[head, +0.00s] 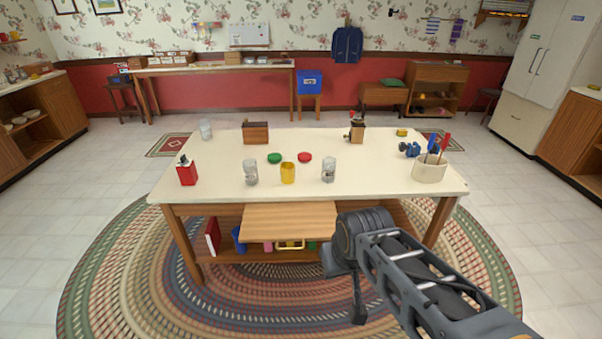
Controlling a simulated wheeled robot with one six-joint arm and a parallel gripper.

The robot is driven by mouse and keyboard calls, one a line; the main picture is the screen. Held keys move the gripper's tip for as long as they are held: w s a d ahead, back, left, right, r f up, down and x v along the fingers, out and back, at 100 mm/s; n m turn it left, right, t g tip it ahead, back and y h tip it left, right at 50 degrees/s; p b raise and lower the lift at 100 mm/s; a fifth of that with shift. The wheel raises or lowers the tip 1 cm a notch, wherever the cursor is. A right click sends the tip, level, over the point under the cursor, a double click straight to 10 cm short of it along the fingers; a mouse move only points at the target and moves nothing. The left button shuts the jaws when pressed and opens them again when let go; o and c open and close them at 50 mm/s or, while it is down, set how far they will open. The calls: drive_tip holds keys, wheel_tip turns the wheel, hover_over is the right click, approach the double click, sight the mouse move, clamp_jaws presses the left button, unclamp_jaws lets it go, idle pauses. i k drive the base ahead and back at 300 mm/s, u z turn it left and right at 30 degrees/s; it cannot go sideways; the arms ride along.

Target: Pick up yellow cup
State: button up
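The yellow cup (288,173) stands upright near the front edge of the white table (390,187), around the middle. A clear glass (251,173) stands close on its left and another (328,170) farther on its right. My arm reaches in from the lower right. My gripper (350,288) is in front of the table, below and to the right of the cup and apart from it. It is dark and partly hidden by my own arm, so its opening cannot be made out.
Green (275,157) and red lids (304,157) lie behind the cup. A wooden board (288,219) juts out below the tabletop.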

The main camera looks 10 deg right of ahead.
sight(287, 173)
drive_tip(key=z, duration=0.3)
drive_tip(key=i, duration=1.45)
drive_tip(key=u, duration=2.35)
